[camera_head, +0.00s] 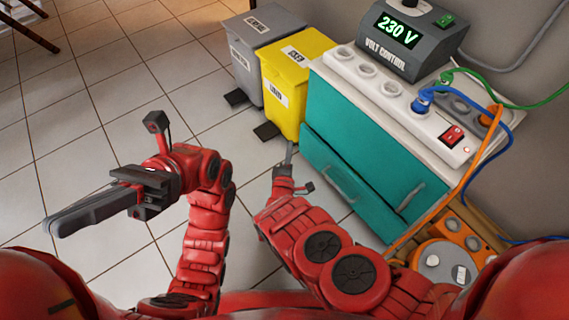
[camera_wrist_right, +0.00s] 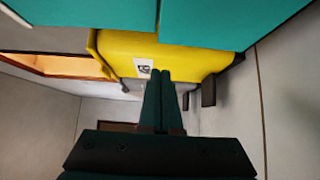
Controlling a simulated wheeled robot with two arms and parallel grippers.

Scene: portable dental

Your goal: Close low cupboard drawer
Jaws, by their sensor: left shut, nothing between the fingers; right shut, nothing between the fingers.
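The low cupboard (camera_head: 345,120) is teal with a white top and stands against the wall. Its low drawer (camera_head: 375,195), with a bar handle (camera_head: 345,185), juts out somewhat from the panel above. My right gripper (camera_head: 289,148) is shut and empty, beside the drawer's left end; contact cannot be told. In the right wrist view its fingers (camera_wrist_right: 160,74) are together, and teal cupboard surfaces (camera_wrist_right: 215,22) fill the top with a seam between them. My left gripper (camera_head: 52,226) is shut and empty, over the floor at the left, far from the cupboard.
A yellow bin (camera_head: 290,75) and a grey bin (camera_head: 265,40), both with pedals, stand left of the cupboard. A power strip (camera_head: 395,95) with cables and a volt control box (camera_head: 410,40) sit on top. Tiled floor is free at left.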

